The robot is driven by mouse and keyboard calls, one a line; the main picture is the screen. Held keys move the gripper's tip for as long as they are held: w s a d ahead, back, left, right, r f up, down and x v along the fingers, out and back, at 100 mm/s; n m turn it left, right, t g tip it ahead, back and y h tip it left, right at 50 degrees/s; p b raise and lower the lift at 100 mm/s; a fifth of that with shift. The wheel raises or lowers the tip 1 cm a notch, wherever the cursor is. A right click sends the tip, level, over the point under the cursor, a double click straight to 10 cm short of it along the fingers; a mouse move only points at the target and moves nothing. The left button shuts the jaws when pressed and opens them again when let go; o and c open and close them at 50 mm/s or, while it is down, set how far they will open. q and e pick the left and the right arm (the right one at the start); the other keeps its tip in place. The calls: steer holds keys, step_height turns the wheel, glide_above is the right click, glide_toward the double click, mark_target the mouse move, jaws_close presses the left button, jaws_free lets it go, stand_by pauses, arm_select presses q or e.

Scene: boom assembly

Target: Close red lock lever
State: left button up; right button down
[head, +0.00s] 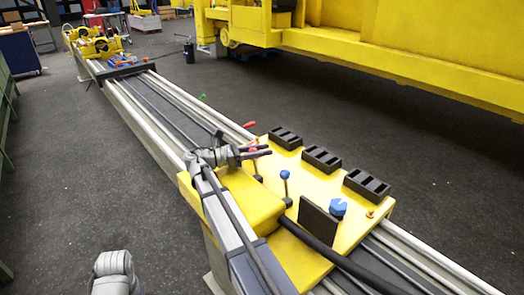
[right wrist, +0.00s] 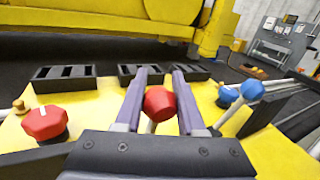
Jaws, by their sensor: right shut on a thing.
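The red lock lever has a red ball knob (right wrist: 160,103) on a pale stem, rising from the yellow panel (right wrist: 92,104). My right gripper (right wrist: 167,76) is shut on this knob, with one purple finger on each side. In the head view, my right gripper (head: 263,153) reaches over the far left part of the yellow panel, and its fingers largely hide the red knob. The lower stem is partly hidden by the gripper body in the right wrist view. My left gripper is not in view.
A red faceted knob (right wrist: 45,123) stands left of the gripper. A blue ball lever (right wrist: 251,90) and a blue faceted knob (right wrist: 228,96) stand right. Black slotted blocks (head: 321,159) line the panel's far edge. A black upright plate (head: 318,221) stands near the blue knob.

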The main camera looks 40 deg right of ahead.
stand_by(0.9)
steer(key=d+f+n+t+y+p, duration=0.1)
steer(key=d+f+n+y+p, duration=0.1)
steer(key=d+y+p, duration=0.3)
steer(key=shift+w+d+f+y+p, duration=0.35)
steer(key=shift+y+p, duration=0.35)
steer(key=shift+p, duration=1.4)
steer(key=shift+s, duration=0.1)
steer(key=c, duration=0.5)
jaws_free()
steer(key=shift+d, duration=0.1)
steer(key=shift+r, duration=0.15)
